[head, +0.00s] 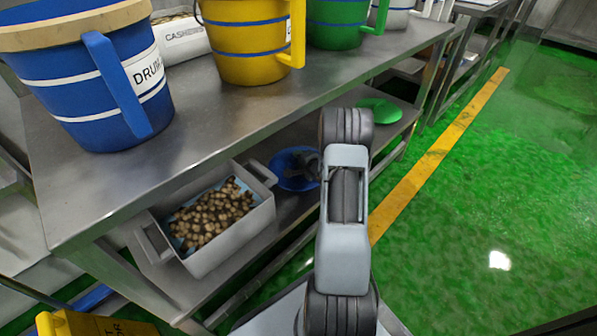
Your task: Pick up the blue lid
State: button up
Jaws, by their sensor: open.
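The blue lid (284,181) is a round disc on the lower shelf, between the grey crate and my arm. My gripper (298,168) is dark and sits over the lid's right part, hiding some of it. The gripper is open. I cannot tell from this view whether its fingers touch the lid. My arm comes up from the bottom of the picture and bends left toward the lid under the table top.
A grey crate (223,254) of brown nuts stands left of the lid. A green lid (381,110) lies farther back on the shelf. Above, the steel table top (215,115) bears blue (75,90), yellow (245,35) and green (337,20) drums. Green floor is clear at right.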

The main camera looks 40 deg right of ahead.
jog(key=shift+w+f, duration=0.1)
jog(key=shift+w, duration=0.2)
jog(key=c, duration=0.7)
jog(key=shift+s, duration=0.1)
jog(key=shift+c, duration=0.2)
